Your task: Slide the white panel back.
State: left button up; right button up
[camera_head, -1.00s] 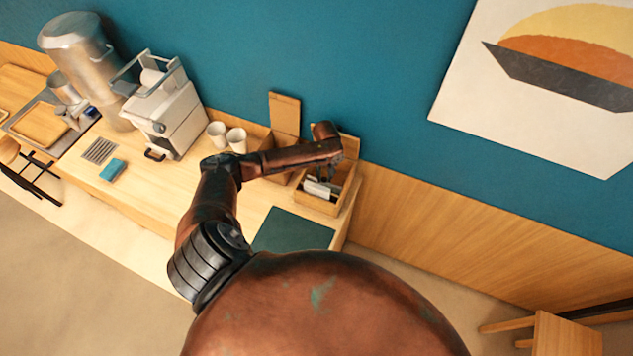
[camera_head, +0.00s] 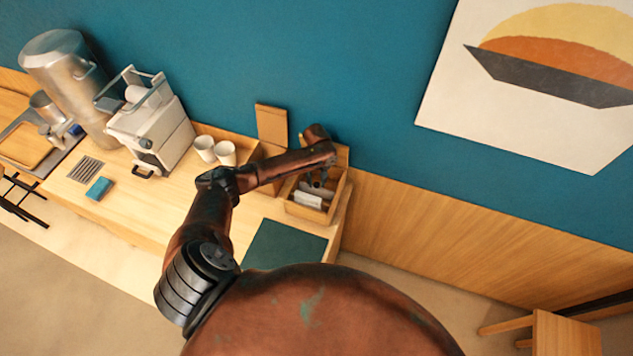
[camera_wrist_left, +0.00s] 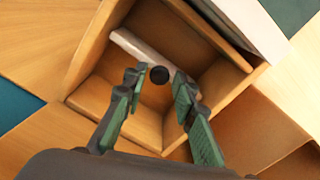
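A wooden box (camera_head: 343,192) with inner compartments stands at the right end of the counter. A white panel (camera_head: 308,199) shows at its front part in the head view. My left gripper (camera_head: 318,182) reaches down into the box from above, behind this panel. In the left wrist view, a narrow white piece (camera_wrist_left: 143,50) crosses a wooden compartment, with a round black knob (camera_wrist_left: 159,75) at its edge. The fingers of my left gripper (camera_wrist_left: 157,83) are open, one on either side of the knob; I cannot tell if they touch it. My right gripper is not in view.
A dark green mat (camera_head: 285,246) lies in front of the box. Two white cups (camera_head: 215,150) and an upright wooden board (camera_head: 272,124) stand left of it. A white machine (camera_head: 150,130) is further left. The teal wall is close behind.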

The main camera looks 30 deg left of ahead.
pick_arm(q)
notch_tip(320, 180, up, 12)
jog(key=shift+f, duration=0.15)
dwell(0.4)
